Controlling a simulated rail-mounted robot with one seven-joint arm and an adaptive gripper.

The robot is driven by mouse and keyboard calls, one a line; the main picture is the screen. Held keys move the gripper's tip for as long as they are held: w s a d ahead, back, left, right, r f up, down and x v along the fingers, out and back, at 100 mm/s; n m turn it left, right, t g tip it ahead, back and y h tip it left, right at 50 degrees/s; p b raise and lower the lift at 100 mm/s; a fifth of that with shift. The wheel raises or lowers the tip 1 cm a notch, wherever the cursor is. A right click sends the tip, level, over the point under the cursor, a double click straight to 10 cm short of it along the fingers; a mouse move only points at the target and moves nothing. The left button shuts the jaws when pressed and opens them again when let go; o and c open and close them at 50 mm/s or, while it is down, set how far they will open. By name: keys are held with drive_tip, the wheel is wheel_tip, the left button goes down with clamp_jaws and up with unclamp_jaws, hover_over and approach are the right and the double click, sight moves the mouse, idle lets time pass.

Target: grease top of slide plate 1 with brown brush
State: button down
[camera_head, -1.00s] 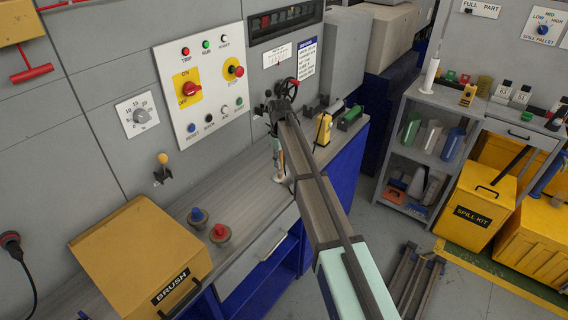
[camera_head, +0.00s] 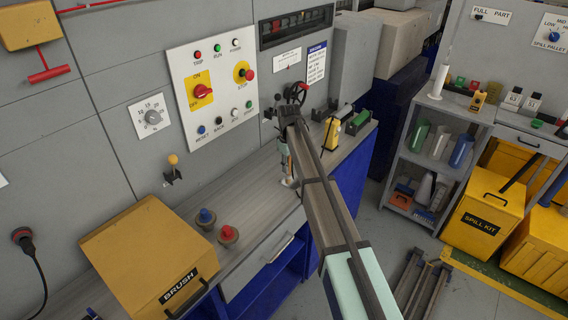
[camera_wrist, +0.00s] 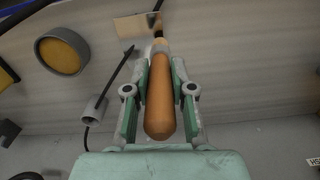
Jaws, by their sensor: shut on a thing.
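In the wrist view my gripper (camera_wrist: 160,70) is shut on a brown brush (camera_wrist: 162,105), with its rounded orange-brown handle between the green fingers. The brush's far end points up the picture, away from the palm. A small tan plate (camera_wrist: 130,27) lies by that end; I cannot tell whether they touch or whether it is slide plate 1. A round tin with yellow-brown contents (camera_wrist: 62,52) stands to the left. In the head view my gripper (camera_head: 287,172) is low over the far part of the bench, mostly hidden by my arm.
The grey bench (camera_head: 255,205) carries a yellow brush box (camera_head: 140,250), blue (camera_head: 205,217) and red (camera_head: 228,235) knobs, and a yellow device (camera_head: 331,134). A control panel (camera_head: 213,88) is on the wall behind. In the wrist view a dark cable-like piece (camera_wrist: 115,75) lies left of the brush.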

wheel_tip(320, 180, up, 6)
drive_tip(key=s+d+p, duration=0.1)
drive_tip(key=d+p, duration=0.1)
drive_tip(key=p, duration=0.1)
drive_tip(key=shift+s+d+r+p, duration=0.25)
drive_tip(key=shift+s+d+p, duration=0.05)
drive_tip(key=shift+s+d, duration=0.05)
idle(0.4)
idle(0.7)
